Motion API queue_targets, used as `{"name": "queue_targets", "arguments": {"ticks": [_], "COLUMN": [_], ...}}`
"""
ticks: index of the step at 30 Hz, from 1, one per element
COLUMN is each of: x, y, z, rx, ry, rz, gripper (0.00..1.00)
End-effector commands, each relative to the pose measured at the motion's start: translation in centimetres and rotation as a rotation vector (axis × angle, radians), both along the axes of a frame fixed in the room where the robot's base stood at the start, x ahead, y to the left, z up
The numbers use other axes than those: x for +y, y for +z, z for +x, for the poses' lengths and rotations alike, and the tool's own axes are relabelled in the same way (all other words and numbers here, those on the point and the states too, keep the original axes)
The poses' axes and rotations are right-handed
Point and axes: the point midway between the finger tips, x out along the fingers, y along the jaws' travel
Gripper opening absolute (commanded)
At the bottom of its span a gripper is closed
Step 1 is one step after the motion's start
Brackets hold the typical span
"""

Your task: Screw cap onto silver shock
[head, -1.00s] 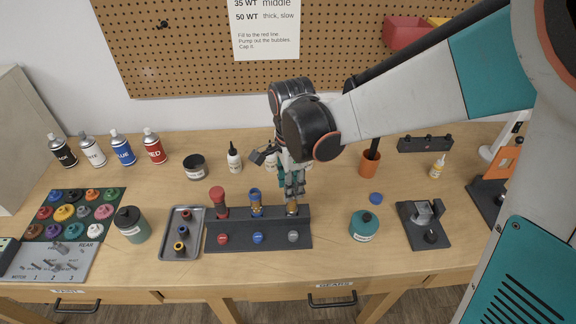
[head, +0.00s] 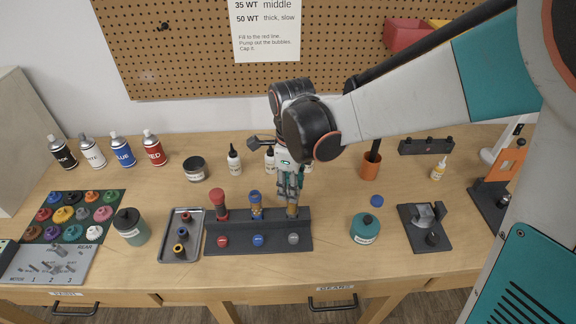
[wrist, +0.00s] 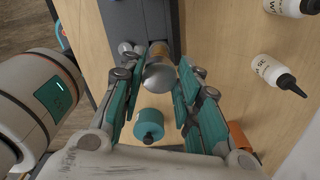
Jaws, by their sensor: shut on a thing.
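In the wrist view my gripper (wrist: 168,66) is shut on the silver cap (wrist: 160,77), which lies between the fingertips. In the head view the fingers hide the cap.
A red-capped shock (head: 220,204) and a blue-topped shock (head: 256,205) stand to the left in the rack. A metal tray (head: 190,256) lies left of it. A teal jar (head: 365,229) and a blue cap (head: 376,201) are to the right. White bottles (head: 234,160) stand behind.

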Motion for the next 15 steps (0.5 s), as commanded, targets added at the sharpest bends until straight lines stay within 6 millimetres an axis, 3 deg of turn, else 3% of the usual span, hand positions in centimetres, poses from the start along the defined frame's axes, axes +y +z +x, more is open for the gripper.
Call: {"name": "queue_targets", "arguments": {"ticks": [10,15], "x": [-0.02,-0.05], "y": [0.01,-0.04], "z": [0.01,0.07], "rx": [0.000,0.000], "ry": [-0.027,-0.188], "rz": [0.000,0.000], "gripper": [0.21,0.21]}}
